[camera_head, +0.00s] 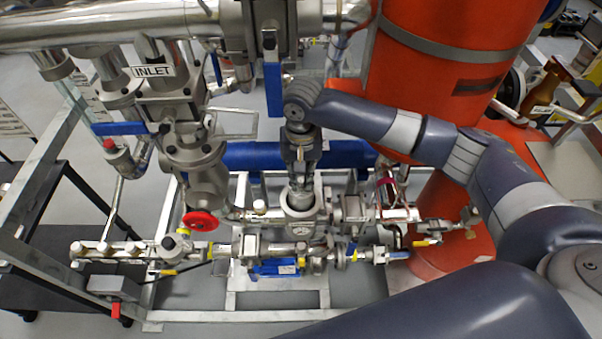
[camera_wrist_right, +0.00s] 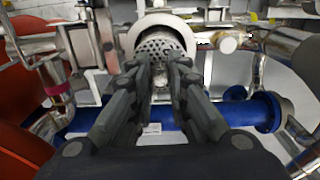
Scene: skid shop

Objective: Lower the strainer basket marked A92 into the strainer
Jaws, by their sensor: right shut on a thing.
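My right gripper (camera_head: 301,168) points down over the strainer (camera_head: 299,203), an open round metal body on the pipe skid. In the right wrist view the gripper's dark fingers (camera_wrist_right: 163,66) are close together, shut on the strainer basket (camera_wrist_right: 156,47). The basket is perforated metal and sits within the outline of the strainer's pale round rim (camera_wrist_right: 198,42). The fingers hide its near part and grip point. How deep it sits is hard to tell. The A92 mark is not readable. My left gripper is not in view.
A valve with a blue handle (camera_head: 273,88) stands just behind my right wrist. A blue horizontal pipe (camera_head: 243,156) runs behind the strainer. A red handwheel (camera_head: 200,221) is to its left, and an orange vessel (camera_head: 447,35) is to the right. Pipes and valves crowd the strainer.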

